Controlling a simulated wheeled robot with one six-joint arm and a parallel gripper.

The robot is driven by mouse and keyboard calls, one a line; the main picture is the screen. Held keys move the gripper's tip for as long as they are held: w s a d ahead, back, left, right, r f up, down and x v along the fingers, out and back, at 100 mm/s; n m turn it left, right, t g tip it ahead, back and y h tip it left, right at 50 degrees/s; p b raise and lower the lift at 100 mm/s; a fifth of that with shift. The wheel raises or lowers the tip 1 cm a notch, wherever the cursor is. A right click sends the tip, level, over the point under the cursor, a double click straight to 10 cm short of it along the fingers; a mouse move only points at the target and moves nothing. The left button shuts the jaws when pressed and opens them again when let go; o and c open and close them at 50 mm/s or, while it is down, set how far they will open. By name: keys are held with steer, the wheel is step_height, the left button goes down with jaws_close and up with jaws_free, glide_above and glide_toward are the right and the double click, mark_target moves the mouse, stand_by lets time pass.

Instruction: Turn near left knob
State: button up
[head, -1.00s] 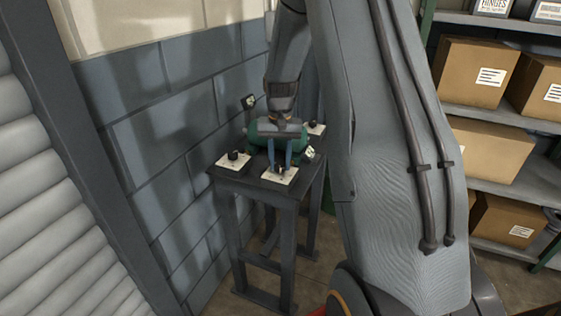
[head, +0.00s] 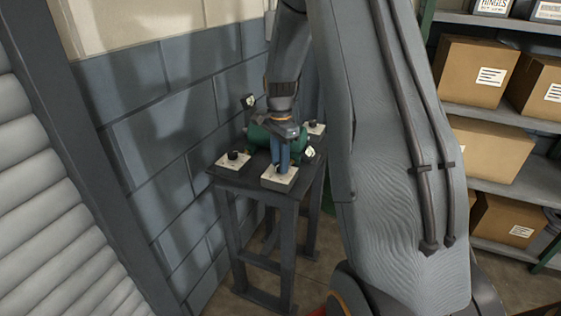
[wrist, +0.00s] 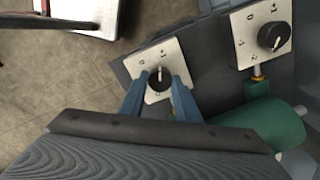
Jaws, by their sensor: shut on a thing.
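My gripper (head: 281,168) points down at a pale square plate (head: 279,180) on the near corner of the dark stand (head: 254,197). In the wrist view its blue fingers (wrist: 160,84) are on either side of a black round knob (wrist: 160,80) and shut on it. The knob's white pointer line faces the top of that picture, toward the marks on the plate. In the head view the fingers hide this knob. A second black knob (head: 233,155) on a pale plate stands at the stand's left corner, untouched.
A green cylinder (head: 259,135) lies in the middle of the stand, close behind my gripper. Another pale plate (head: 316,128) is at the back right. A block wall (head: 150,120) stands close on the left. Shelves with boxes (head: 478,72) are at the right.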

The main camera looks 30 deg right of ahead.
steer(key=shift+w+r+m, duration=0.2)
steer(key=shift+w+m, duration=0.05)
steer(key=shift+m, duration=0.35)
steer(key=o, duration=0.8)
steer(key=shift+o, duration=1.2)
steer(key=shift+s+f, duration=0.1)
steer(key=shift+r+b, duration=1.05)
steer(key=shift+r, duration=2.9)
